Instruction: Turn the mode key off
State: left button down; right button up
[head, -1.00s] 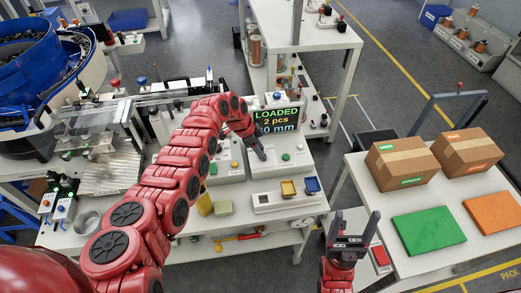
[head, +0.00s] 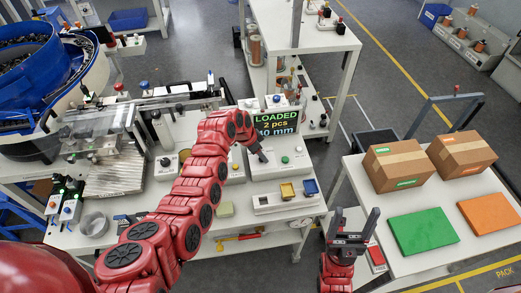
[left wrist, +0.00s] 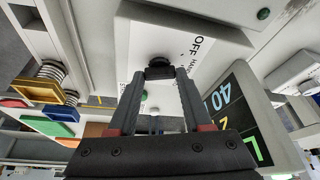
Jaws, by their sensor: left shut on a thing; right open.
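The mode key is a small black knob (left wrist: 159,61) on a white panel (left wrist: 185,42) with printed "OFF" and "HAND" labels. My left gripper (left wrist: 160,75) is shut on this knob in the left wrist view. In the head view my left gripper (head: 262,157) reaches down to the white control box (head: 290,168), and the knob is hidden there. The knob's pointing direction cannot be read clearly. The display (head: 275,121) beside it reads "LOADED 2 pcs 40 mm". My right gripper (head: 354,225) is open and empty, fingers up, left of the packing table.
The packing table (head: 387,235) carries two cartons (head: 396,165) and green and orange sheets (head: 423,231). A gap of floor separates the tables.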

pick_arm(q)
jog(key=shift+s+d+n, duration=0.1)
jog(key=shift+d+n, duration=0.05)
jog(key=shift+n, duration=0.75)
jog(key=shift+n+t+y+b, duration=0.6)
jog(key=shift+n+y+b, duration=0.35)
jog(key=shift+n, duration=0.85)
jog(key=shift+s, duration=0.1)
jog(key=shift+c, duration=1.6)
grip_release()
